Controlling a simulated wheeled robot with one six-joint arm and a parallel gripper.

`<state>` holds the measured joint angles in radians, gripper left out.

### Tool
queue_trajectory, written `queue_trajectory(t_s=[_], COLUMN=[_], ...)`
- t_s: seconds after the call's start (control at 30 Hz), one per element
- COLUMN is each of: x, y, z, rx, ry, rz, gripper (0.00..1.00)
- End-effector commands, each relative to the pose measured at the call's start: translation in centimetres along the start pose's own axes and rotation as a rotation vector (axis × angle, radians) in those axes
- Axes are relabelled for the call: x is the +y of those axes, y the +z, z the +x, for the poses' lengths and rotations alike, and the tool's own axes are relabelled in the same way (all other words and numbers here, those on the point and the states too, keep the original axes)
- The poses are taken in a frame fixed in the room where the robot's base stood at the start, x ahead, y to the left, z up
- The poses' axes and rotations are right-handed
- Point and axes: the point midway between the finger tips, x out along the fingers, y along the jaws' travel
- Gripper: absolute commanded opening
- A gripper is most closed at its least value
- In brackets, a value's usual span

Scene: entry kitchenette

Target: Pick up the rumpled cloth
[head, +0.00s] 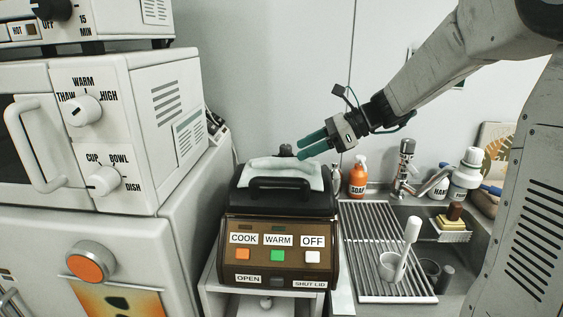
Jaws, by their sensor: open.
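A pale rumpled cloth (268,169) lies draped on top of the dark lid of the cooker (277,245), behind the black lid handle (287,186). My gripper (301,146) comes in from the upper right. Its two green fingers are apart and point left and down, close above the right end of the cloth. The gripper is open and nothing shows between the fingers. I cannot tell how far its tips are from the cloth.
White ovens (128,125) stand close on the left. On the right is a sink with a drying rack (386,225), a brush in a cup (388,266), an orange soap bottle (358,178) and a tap (403,165). The wall is behind.

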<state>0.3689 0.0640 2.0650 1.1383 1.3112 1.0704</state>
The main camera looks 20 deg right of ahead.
Motion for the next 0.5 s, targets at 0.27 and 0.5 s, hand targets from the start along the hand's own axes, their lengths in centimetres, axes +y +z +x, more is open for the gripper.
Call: queue_trajectory(t_s=[0.27, 0.5], x=[-0.5, -0.4], y=[-0.7, -0.9], z=[1.4, 4.3], rx=[-0.001, 0.0], ry=[-0.017, -0.017], rz=[0.011, 0.014], gripper=[0.53, 0.53])
